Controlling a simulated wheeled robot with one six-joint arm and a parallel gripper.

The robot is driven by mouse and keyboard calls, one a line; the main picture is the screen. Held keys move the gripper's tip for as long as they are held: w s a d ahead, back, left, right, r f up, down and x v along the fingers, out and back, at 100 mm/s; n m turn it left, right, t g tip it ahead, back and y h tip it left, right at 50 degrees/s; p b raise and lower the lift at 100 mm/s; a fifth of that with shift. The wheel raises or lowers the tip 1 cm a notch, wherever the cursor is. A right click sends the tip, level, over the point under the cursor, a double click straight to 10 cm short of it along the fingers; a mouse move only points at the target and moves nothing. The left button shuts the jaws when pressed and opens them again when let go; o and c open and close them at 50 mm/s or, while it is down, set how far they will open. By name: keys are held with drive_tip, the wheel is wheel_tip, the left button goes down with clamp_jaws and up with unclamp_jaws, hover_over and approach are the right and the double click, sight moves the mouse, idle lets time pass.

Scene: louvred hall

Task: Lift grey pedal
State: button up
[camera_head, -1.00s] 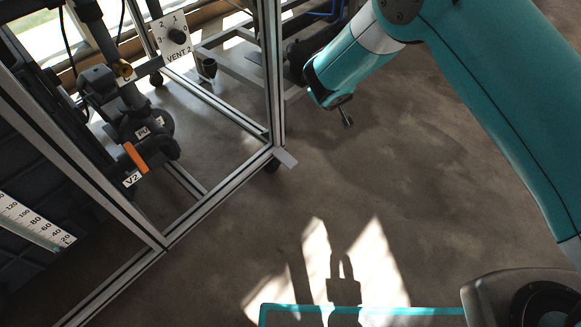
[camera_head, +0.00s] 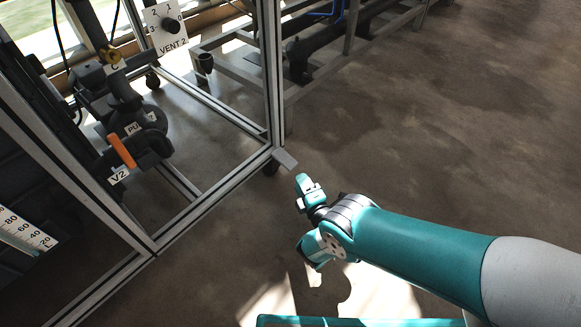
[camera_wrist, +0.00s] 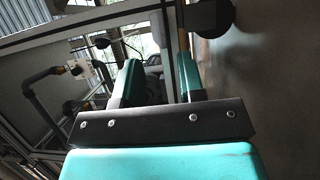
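The grey pedal (camera_head: 286,158) is a small flat plate at the foot of the metal frame's near corner post, sticking out over the floor in the head view. My gripper (camera_head: 304,190) is just below and to the right of it in that picture, apart from it. In the wrist view my gripper (camera_wrist: 158,68) has its two teal fingers spread with nothing held between them. I cannot make out the pedal for certain in the wrist view.
The metal frame (camera_head: 205,207) stands at left with an orange-handled valve (camera_head: 121,151), pipes and a VENT 2 dial (camera_head: 170,26). A caster (camera_head: 271,168) sits under the near corner. A low pipe rack (camera_head: 335,55) stands behind. The floor (camera_head: 450,140) at right is clear.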

sight(290, 164)
drive_tip(key=b+x, duration=0.3)
drive_tip(key=b, duration=0.2)
drive_tip(key=b+x, duration=0.4)
drive_tip(key=b, duration=0.2)
drive_tip(key=shift+w+a+f, duration=0.1)
drive_tip(key=shift+w+f, duration=0.1)
drive_tip(key=shift+w, duration=0.1)
drive_tip(key=shift+w+a+r+b, duration=0.1)
drive_tip(key=shift+w+b, duration=0.15)
drive_tip(key=shift+b, duration=0.35)
drive_tip(key=shift+r, duration=0.1)
